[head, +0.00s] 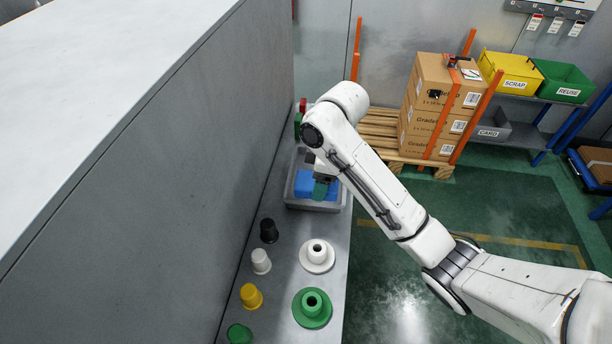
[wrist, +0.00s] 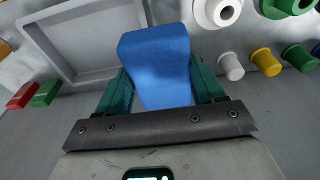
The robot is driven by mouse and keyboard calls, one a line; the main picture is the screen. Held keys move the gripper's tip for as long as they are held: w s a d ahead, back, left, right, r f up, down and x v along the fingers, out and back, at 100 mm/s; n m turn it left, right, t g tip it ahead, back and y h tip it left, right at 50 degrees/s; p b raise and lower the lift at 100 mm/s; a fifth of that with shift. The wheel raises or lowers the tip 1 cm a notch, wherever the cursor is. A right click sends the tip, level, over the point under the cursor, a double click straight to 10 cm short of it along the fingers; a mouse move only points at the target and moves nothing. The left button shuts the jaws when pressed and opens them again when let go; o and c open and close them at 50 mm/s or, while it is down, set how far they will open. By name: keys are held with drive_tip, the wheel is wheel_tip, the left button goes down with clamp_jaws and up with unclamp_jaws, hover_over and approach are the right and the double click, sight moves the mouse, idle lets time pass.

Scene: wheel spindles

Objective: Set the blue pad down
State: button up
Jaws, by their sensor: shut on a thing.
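The blue pad (head: 303,184) is held at my gripper, over the grey tray (head: 340,203) in the head view. In the wrist view the blue pad (wrist: 157,65) stands between the two green fingers, which are shut on its sides. My gripper (head: 321,186) is partly hidden by my own arm in the head view. The grey tray (wrist: 72,77) is to the left of and behind the pad in the wrist view, and its inside looks empty there. I cannot tell whether the pad touches the tray.
A row of black (head: 269,230), white (head: 261,261), yellow (head: 251,296) and green (head: 239,334) caps stands along the grey wall. A white flanged spindle (head: 317,256) and a green one (head: 312,307) stand beside them. Red (wrist: 23,96) and green (wrist: 46,93) blocks lie near the tray.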

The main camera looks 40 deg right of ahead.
drive_tip(key=shift+w+d+f, duration=0.45)
drive_tip(key=shift+w+d, duration=0.05)
drive_tip(key=shift+w, duration=0.2)
drive_tip(key=w+d+f+b, duration=0.3)
drive_tip(key=d+f, duration=0.1)
drive_tip(key=w+d+f+b, duration=0.3)
drive_tip(key=w+d, duration=0.1)
drive_tip(key=shift+w+f, duration=0.2)
drive_tip(key=shift+f, duration=0.15)
drive_tip(key=shift+w+d+f, duration=0.35)
drive_tip(key=shift+d+f, duration=0.05)
drive_tip(key=shift+f, duration=0.3)
drive_tip(key=shift+f+p, duration=0.3)
drive_tip(key=shift+f, duration=1.2)
drive_tip(key=shift+f, duration=0.1)
drive_tip(key=o, duration=1)
